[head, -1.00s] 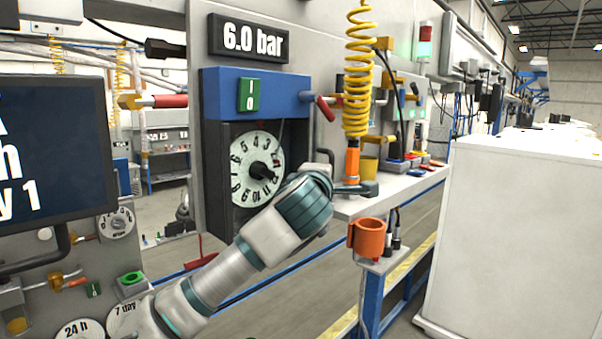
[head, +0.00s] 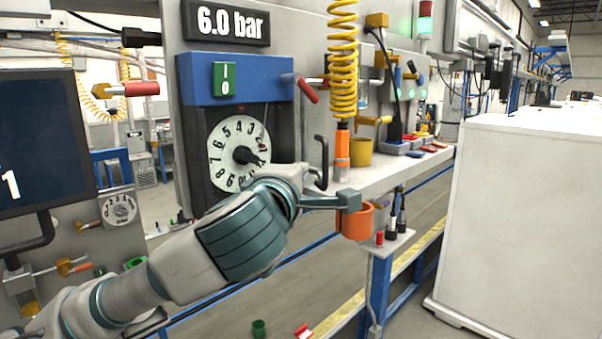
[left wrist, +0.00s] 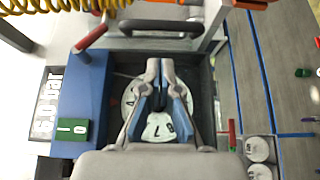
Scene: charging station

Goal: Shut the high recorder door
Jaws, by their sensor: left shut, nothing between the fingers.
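The high recorder is a box with a blue header (head: 235,78) and a dark recess holding a white numbered dial (head: 228,143). The dial is uncovered in the head view. A black bar handle (head: 322,160) stands upright at the recorder's right side. The door panel itself is hard to make out. My left gripper (head: 352,201) is shut and empty, reaching rightward below the handle in the head view. In the left wrist view, its closed fingers (left wrist: 160,68) overlap the dial (left wrist: 158,126), with the dark handle (left wrist: 160,28) beyond the tips, apart from them. My right gripper is not in view.
A red-handled valve (head: 306,90) juts out beside the header. A yellow coiled hose (head: 343,60) hangs in front of the shelf (head: 372,172). An orange cup holder (head: 356,222) sits close to my left gripper. A white cabinet (head: 530,220) stands at right.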

